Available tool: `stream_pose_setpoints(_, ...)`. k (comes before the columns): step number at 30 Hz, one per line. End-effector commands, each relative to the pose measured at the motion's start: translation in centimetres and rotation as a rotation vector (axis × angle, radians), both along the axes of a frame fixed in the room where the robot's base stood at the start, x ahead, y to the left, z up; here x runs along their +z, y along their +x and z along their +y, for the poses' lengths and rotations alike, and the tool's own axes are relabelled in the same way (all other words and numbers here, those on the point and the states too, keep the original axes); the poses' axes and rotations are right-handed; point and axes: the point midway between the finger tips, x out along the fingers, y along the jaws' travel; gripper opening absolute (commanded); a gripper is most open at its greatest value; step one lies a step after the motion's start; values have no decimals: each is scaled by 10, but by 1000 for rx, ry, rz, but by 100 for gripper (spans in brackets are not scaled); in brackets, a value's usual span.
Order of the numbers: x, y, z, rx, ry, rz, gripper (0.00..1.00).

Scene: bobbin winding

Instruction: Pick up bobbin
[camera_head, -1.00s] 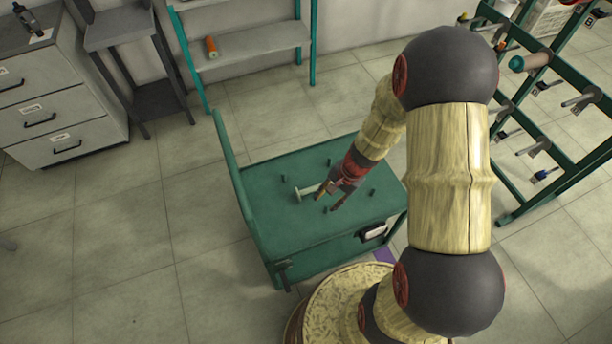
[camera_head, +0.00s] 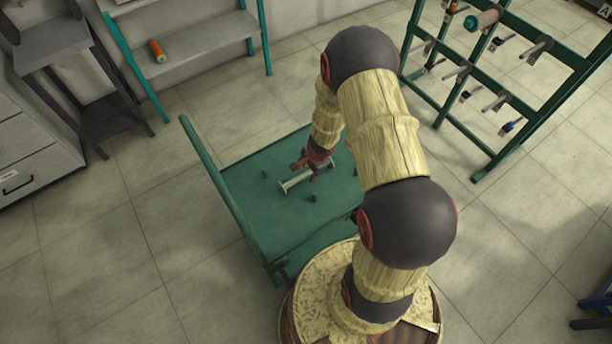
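A pale bobbin (camera_head: 293,183) lies on the top of the green cart (camera_head: 250,215), among short dark pegs. Its left end is clear to see, and its right end is partly hidden by my gripper. My gripper (camera_head: 308,168) reaches down over the cart top at the bobbin's right part. Its dark red fingers are small and partly overlap the bobbin. I cannot tell whether they are closed on it or only beside it, nor whether the bobbin touches the cart top.
A green rack (camera_head: 447,116) with several spindles and a pinkish spool (camera_head: 484,19) stands at the right. A shelf (camera_head: 200,45) with an orange spool (camera_head: 157,51) stands at the back left. A grey drawer cabinet (camera_head: 30,165) is at the far left. The floor between is clear.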

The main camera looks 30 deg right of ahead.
Motion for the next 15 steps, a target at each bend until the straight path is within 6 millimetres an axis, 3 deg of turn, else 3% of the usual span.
stream_pose_setpoints(1, -12, 2, 0, -1, 1, 2, 36)
stream_pose_setpoints(4, -22, 5, 0, 1, 0, 0, 36)
stream_pose_setpoints(11, -22, 6, 0, 0, 0, 0, 36)
stream_pose_setpoints(15, -22, 6, 0, 0, 0, 0, 30)
